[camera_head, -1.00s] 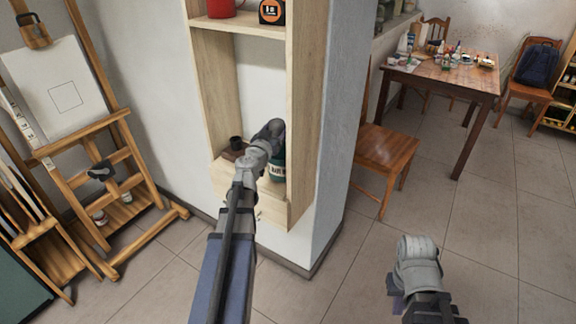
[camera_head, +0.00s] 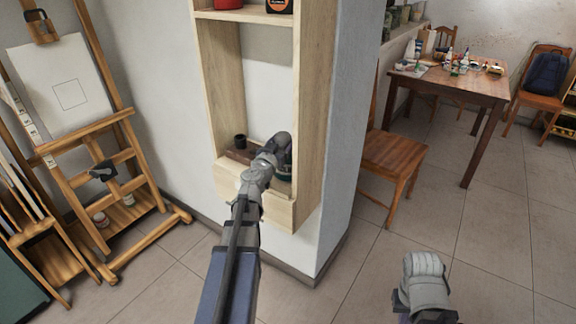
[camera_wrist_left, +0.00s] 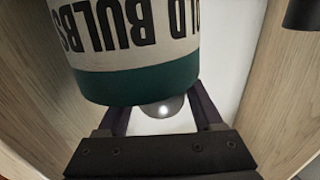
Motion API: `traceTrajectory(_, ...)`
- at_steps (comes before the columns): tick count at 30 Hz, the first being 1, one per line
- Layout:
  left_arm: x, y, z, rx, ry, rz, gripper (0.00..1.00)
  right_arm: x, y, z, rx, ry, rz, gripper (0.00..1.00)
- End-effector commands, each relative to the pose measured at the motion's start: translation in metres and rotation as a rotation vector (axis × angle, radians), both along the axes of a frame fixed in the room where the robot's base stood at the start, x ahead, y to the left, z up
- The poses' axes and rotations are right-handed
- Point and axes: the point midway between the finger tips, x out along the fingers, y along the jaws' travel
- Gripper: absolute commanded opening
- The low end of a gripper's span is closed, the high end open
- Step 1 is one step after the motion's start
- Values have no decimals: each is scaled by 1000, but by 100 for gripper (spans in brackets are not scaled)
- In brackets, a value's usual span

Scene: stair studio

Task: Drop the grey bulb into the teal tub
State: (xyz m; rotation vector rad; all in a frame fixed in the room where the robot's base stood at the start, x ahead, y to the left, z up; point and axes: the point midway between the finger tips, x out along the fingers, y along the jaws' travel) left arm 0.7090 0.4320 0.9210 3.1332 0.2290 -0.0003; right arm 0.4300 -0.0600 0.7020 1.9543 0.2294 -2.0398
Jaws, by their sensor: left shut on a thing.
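The teal tub (camera_head: 286,172) stands in the lower bay of the wooden shelf, mostly hidden behind my left gripper. In the left wrist view the tub (camera_wrist_left: 140,82) fills the top, its lettering upside down above a teal band. My left gripper (camera_head: 281,143) is at the tub; in the left wrist view its dark fingers reach past the teal edge. It is shut on the grey bulb (camera_wrist_left: 164,108), which shows between the fingers, partly hidden by the tub's teal edge. My right arm shows at lower right, but its gripper fingers do not.
The wooden shelf (camera_head: 310,110) has side walls close on both sides of my left gripper. A small black cup (camera_head: 240,141) stands left of the tub. An easel (camera_head: 75,125) is at left; a chair (camera_head: 393,155) and table (camera_head: 455,88) are at right. The floor between is clear.

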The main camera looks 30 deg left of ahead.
Motion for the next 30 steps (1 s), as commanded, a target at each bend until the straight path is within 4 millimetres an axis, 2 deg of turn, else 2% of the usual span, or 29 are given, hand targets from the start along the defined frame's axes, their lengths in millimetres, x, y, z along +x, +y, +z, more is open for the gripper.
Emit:
traceTrajectory(2,0,0,1,0,0,0,11,0,0,1,0,0,0,0)
traceTrajectory(3,0,0,1,0,0,0,69,0,0,1,0,0,0,0)
traceTrajectory(11,0,0,1,0,0,0,98,0,0,1,0,0,0,0)
traceTrajectory(22,-5,-1,1,0,0,0,100,0,0,1,0,0,0,0)
traceTrajectory(26,-17,-3,1,0,0,0,100,0,0,1,0,0,0,0)
traceTrajectory(30,-38,-6,1,0,0,1,100,0,0,1,0,0,0,0)
